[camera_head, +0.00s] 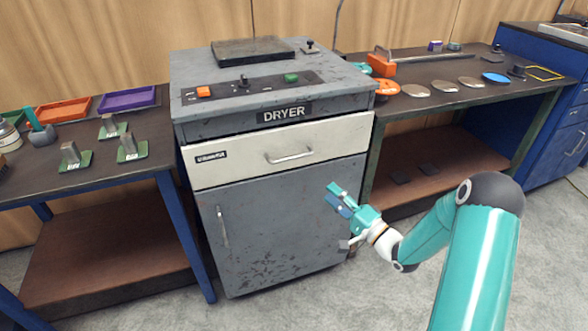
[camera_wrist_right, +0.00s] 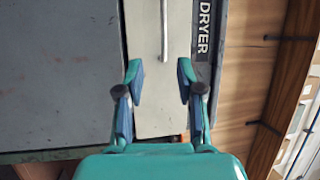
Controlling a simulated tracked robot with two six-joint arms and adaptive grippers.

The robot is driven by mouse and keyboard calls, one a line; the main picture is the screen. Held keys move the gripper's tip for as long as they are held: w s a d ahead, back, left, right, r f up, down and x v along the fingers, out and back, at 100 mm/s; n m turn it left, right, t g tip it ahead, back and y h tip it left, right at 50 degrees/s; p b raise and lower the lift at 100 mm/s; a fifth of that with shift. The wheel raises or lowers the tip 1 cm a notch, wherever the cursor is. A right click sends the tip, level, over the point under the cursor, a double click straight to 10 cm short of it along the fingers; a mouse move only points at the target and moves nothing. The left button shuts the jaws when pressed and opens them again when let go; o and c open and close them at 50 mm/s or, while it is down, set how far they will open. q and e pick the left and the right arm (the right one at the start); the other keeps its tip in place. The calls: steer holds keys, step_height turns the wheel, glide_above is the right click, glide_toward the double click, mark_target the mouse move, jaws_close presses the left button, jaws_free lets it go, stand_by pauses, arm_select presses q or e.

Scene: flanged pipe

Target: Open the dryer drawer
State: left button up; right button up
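The grey dryer (camera_head: 270,215) stands between two benches, with a DRYER label (camera_head: 284,112) near its top. Its cream drawer (camera_head: 240,158) looks shut, with its front flush with the cabinet. A silver bar handle (camera_head: 289,156) sits at the middle of the drawer front. My right gripper (camera_head: 342,217) is open and empty, below and right of the handle in the head view, in front of the cabinet's right edge. In the right wrist view the gripper (camera_wrist_right: 160,75) spreads over the cream drawer front (camera_wrist_right: 150,85), with the handle (camera_wrist_right: 164,30) ahead of the fingertips. My left gripper is not in view.
A lower cabinet door with a vertical handle (camera_head: 222,226) is below the drawer. The left bench (camera_head: 85,185) holds trays and small metal parts. The right bench (camera_head: 440,100) holds discs and an orange block. The floor right of the dryer is clear around my arm.

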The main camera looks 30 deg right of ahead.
mark_target(292, 159)
steer(key=x, duration=0.8)
steer(key=p+x, duration=0.1)
steer(key=x, duration=0.7)
steer(key=shift+w+r, duration=0.25)
steer(key=c, duration=0.7)
jaws_close()
